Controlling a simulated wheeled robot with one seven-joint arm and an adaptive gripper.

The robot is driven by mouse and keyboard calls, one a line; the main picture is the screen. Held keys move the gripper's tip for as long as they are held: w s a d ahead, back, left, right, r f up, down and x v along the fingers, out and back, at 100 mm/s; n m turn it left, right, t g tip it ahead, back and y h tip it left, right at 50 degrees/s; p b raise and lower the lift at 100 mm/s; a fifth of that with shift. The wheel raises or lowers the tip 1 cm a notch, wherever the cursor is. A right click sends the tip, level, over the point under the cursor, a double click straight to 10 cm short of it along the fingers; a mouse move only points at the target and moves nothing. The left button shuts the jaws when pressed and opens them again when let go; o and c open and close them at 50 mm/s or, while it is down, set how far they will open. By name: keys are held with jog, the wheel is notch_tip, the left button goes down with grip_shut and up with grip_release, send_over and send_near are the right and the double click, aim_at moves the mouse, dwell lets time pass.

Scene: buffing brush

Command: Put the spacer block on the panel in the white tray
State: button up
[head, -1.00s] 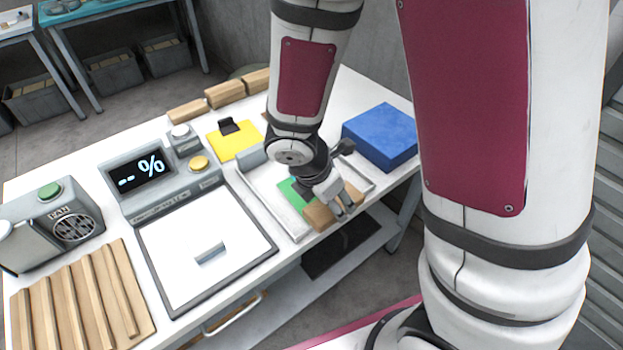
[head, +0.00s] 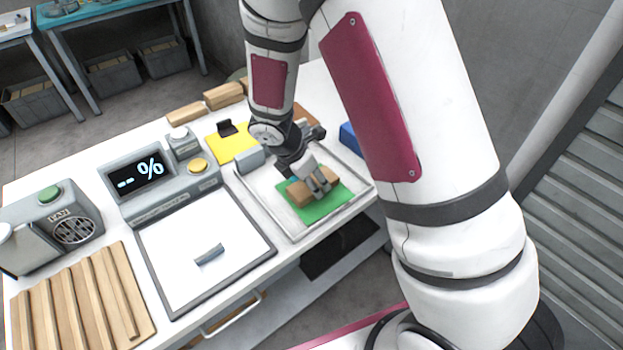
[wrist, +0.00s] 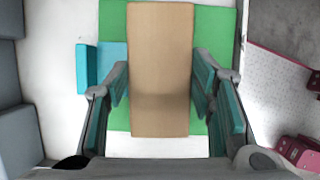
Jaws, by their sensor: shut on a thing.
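My gripper (head: 320,186) is shut on a tan wooden block (head: 301,193), which I take to be the spacer block. In the wrist view the block (wrist: 160,70) lies lengthwise between the two fingers. It is over a green sheet (head: 320,208), perhaps the panel, in the shallow white tray (head: 296,236). I cannot tell whether the block touches the sheet. The sheet also shows on both sides of the block in the wrist view (wrist: 215,40). A teal block (wrist: 87,68) stands at the sheet's left edge there; in the head view it is hidden.
Left of the tray is a framed white plate (head: 180,265) with a small grey bar (head: 209,254). A display unit (head: 150,180), yellow pad (head: 230,146), grey block (head: 250,158) and wooden blocks (head: 223,95) stand behind. A blue block (head: 348,138) is mostly hidden by my arm.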

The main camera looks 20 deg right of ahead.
jog(key=shift+f, duration=0.2)
jog(key=o, duration=1.2)
jog(key=shift+r, duration=0.1)
jog(key=p+v, duration=0.1)
jog(key=v, duration=1.1)
jog(key=s+d+r+m+y, duration=0.1)
jog(key=s+d+r+m, duration=0.4)
jog(key=s+r+m, duration=0.65)
jog(key=s+r+m+t+y, duration=0.2)
jog(key=s+r+m+y, duration=0.1)
jog(key=s+r+m, duration=0.4)
jog(key=shift+s+a+m+t, duration=0.2)
jog(key=shift+s+m+t, duration=0.2)
jog(key=shift+s+m, duration=1.7)
